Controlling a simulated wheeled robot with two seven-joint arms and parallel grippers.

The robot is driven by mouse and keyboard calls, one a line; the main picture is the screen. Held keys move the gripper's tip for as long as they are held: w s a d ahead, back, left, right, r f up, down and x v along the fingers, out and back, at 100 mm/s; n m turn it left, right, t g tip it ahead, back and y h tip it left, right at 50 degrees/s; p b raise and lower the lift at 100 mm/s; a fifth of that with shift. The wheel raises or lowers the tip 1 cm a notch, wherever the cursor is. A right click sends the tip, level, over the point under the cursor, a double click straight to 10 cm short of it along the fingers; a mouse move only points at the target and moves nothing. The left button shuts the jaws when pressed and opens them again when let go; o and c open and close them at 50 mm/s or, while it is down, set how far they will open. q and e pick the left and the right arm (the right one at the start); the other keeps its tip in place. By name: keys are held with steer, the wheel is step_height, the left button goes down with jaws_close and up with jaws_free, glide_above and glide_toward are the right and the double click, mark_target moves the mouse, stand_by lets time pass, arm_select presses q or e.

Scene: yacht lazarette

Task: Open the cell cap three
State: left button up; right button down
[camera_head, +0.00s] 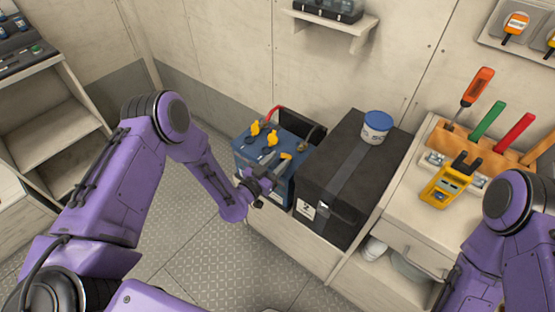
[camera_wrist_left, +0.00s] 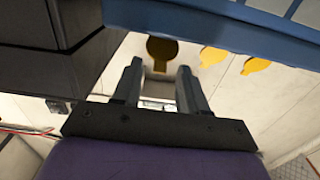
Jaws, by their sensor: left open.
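A blue battery (camera_head: 248,163) stands on the left of a low bench; its lower side shows in the wrist view's top right (camera_wrist_left: 225,25). Two yellow cell caps (camera_head: 255,128) (camera_head: 271,137) stand up on its top. A third yellow cap (camera_head: 286,156) sits nearest my left gripper (camera_head: 266,182). In the wrist view, this shaded cap (camera_wrist_left: 161,50) appears between and beyond the open fingertips (camera_wrist_left: 158,75); contact cannot be told. The other two caps (camera_wrist_left: 212,57) (camera_wrist_left: 256,66) show to the right. My left gripper is open and looks empty. My right gripper is out of view.
A black box (camera_head: 340,165) with a white-and-blue tub (camera_head: 376,127) on it stands right of the battery. A red cable (camera_head: 285,112) lies behind the battery. A counter on the right holds a yellow meter (camera_head: 446,187) and a tool rack (camera_head: 465,147). The floor (camera_head: 200,255) is clear.

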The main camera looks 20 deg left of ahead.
arm_select(q)
steer(key=shift+w+d, duration=0.1)
steer(key=shift+w, duration=0.1)
jaws_close()
